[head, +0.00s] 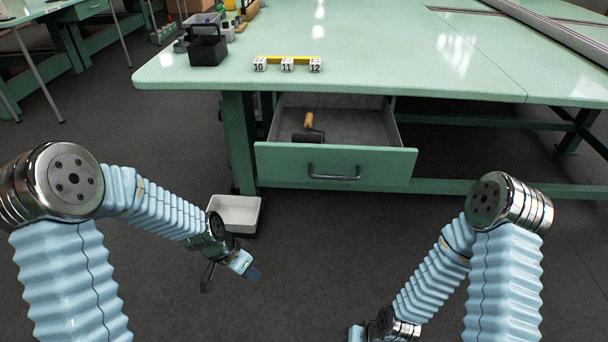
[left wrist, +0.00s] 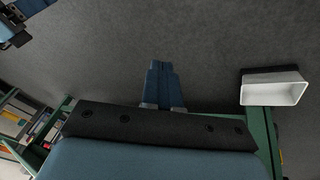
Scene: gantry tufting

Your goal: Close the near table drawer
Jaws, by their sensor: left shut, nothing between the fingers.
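The near table drawer (head: 270,165) is pulled out from under the green table (head: 400,75), with a dark bar handle (head: 334,175) on its front. Inside it lies a roller (head: 308,132) with a wooden grip and dark head. My left gripper (head: 252,272) is shut and empty, low over the floor, in front of and to the left of the drawer, apart from it. Its closed fingers also show in the left wrist view (left wrist: 162,85). My right arm comes in at the lower right of the head view; its gripper fingers are cut off by the bottom edge.
A white bin (head: 236,212) sits low by the left table leg (head: 240,140), close behind my left gripper; it also shows in the left wrist view (left wrist: 272,92). Number blocks (head: 287,64) and a black caddy (head: 207,48) stand on the tabletop. The floor before the drawer is clear.

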